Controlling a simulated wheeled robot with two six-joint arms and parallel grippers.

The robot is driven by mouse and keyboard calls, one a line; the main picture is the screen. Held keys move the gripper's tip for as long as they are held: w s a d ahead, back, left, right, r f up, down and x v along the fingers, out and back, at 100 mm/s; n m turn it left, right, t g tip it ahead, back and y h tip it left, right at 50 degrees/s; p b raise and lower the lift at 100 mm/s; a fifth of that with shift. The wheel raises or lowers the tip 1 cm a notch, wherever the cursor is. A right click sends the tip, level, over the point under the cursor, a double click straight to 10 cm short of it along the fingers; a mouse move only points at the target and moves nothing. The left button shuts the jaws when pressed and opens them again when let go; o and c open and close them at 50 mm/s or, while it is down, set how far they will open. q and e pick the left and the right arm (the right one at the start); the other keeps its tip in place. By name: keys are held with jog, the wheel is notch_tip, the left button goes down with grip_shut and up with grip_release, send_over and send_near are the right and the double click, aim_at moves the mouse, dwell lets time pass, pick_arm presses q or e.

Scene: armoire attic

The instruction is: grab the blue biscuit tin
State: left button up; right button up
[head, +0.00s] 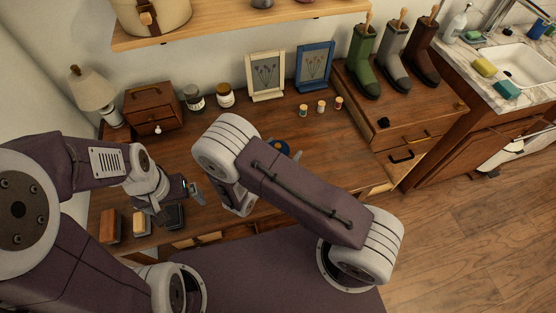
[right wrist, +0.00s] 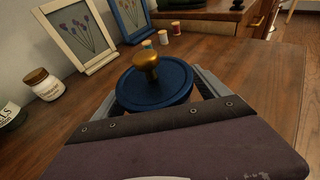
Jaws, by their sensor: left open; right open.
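The blue biscuit tin (right wrist: 172,90) has a round blue lid with a gold knob and stands upright on the wooden desk. In the head view only part of the tin (head: 280,147) shows past my right arm. My right gripper (right wrist: 157,92) is open, with one finger on each side of the tin; I cannot tell whether they touch it. My left gripper (head: 193,194) is open and empty above the desk's left part, well apart from the tin.
Cream (head: 265,76) and blue (head: 315,67) picture frames stand behind the tin, with several thread spools (head: 321,106) nearby. Jars (head: 226,95), a small wooden chest (head: 153,107) and a lamp (head: 92,90) stand at the back left. Brushes (head: 110,226) lie at the front left.

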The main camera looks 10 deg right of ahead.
aim_at(282, 143)
jog(key=c, duration=1.6)
jog(key=shift+r, duration=0.15)
jog(key=shift+r, duration=0.6)
notch_tip(282, 143, up, 3)
jog(key=shift+f+p, duration=0.1)
jog(key=shift+p, duration=0.2)
jog(key=s+d+r+p, duration=0.6)
jog(key=d+p, duration=0.2)
jog(key=d, duration=0.1)
jog(key=shift+s+d+r+p, duration=0.25)
jog(key=shift+d+r+p, duration=0.05)
jog(key=shift+d+r, duration=0.1)
